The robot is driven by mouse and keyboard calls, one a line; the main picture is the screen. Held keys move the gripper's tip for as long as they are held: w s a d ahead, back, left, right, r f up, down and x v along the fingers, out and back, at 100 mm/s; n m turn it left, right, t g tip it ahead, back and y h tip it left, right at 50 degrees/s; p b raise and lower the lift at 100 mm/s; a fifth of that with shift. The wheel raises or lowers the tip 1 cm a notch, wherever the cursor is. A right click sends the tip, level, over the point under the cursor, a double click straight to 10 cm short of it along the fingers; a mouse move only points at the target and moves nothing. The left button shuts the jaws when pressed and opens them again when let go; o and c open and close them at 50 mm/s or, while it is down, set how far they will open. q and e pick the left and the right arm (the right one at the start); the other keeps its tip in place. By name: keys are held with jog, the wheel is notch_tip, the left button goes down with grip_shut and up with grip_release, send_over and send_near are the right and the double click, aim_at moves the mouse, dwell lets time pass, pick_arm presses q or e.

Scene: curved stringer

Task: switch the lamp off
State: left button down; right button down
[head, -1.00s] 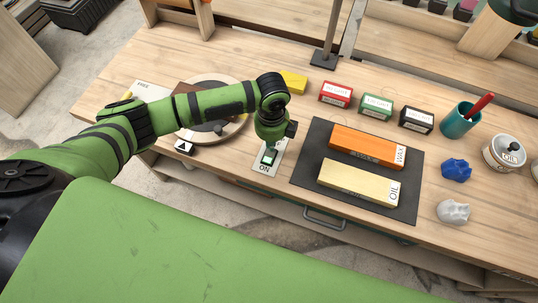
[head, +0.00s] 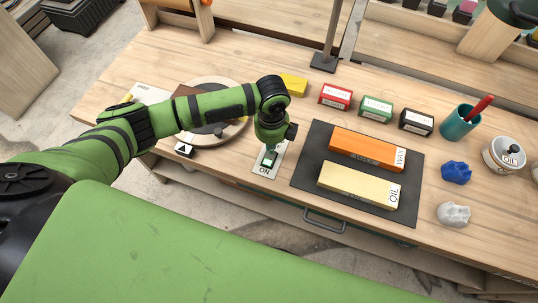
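A pale switch plate (head: 258,171) lies on the workbench, with the word ON at its near end. A green rocker (head: 269,158) shows on the plate. My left gripper (head: 270,145) points down just over the far part of the switch and hides that part. Its fingertips are too hidden to tell open from shut, or whether they touch the rocker. No lamp can be clearly made out; a dark green rounded object (head: 516,10) is cut off at the top right. My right gripper is out of view.
Right of the switch, a dark mat (head: 305,176) carries an orange WAX block (head: 365,149) and a cream OIL block (head: 357,183). A black post base (head: 324,63) and small labelled boxes (head: 336,97) stand behind. A round disc (head: 232,128) lies left, partly under my arm.

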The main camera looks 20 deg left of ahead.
pick_arm(q)
jog(key=shift+f+b, duration=0.7)
jog(key=shift+f, duration=0.5)
dwell(0.7)
notch_tip(320, 180, up, 7)
jog(key=p, duration=0.7)
jog(key=shift+r+p, duration=0.1)
jog(key=shift+p, duration=0.3)
